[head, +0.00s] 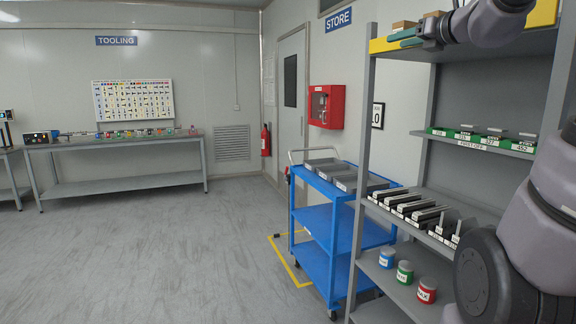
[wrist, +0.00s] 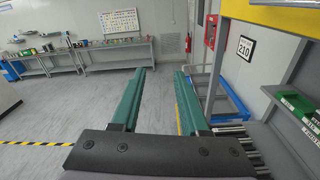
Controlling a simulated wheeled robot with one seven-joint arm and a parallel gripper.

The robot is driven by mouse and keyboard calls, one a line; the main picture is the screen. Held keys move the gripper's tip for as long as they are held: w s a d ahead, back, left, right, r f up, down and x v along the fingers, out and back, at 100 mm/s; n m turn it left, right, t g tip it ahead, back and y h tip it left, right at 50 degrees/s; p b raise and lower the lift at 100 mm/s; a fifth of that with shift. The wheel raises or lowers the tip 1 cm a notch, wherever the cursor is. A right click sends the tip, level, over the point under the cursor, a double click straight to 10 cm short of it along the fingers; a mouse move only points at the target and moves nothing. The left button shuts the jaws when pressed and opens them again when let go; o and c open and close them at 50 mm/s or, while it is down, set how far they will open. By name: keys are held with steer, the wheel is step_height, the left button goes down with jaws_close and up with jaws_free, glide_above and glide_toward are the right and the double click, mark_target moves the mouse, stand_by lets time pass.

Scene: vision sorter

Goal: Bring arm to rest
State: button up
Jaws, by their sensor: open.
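My gripper (wrist: 162,90) is open in the wrist view, with two long green fingers apart and nothing between them. In the head view my gripper (head: 398,38) shows at the upper right, in front of the top of the grey shelf rack (head: 361,150). My grey arm runs down the right side of the head view and hides part of the rack.
A blue cart (head: 322,216) with grey trays stands left of the rack. The rack holds green bins (head: 465,137), dark slotted holders (head: 410,208) and several small cans (head: 404,272). A workbench (head: 120,183) stands at the far wall. The floor at left is clear.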

steer(key=s+a+f+n+g, duration=0.7)
steer(key=s+a+f+n, duration=0.45)
steer(key=n, duration=0.65)
steer(key=s+d+f+n+g+h, duration=0.2)
steer(key=s+d+f+n+h, duration=0.2)
steer(key=s+f+n, duration=0.5)
steer(key=s+d+n, duration=0.1)
steer(key=n, duration=0.1)
steer(key=shift+s+d+f+n, duration=0.15)
steer(key=shift+s+d+n, duration=0.05)
steer(key=shift+n, duration=0.1)
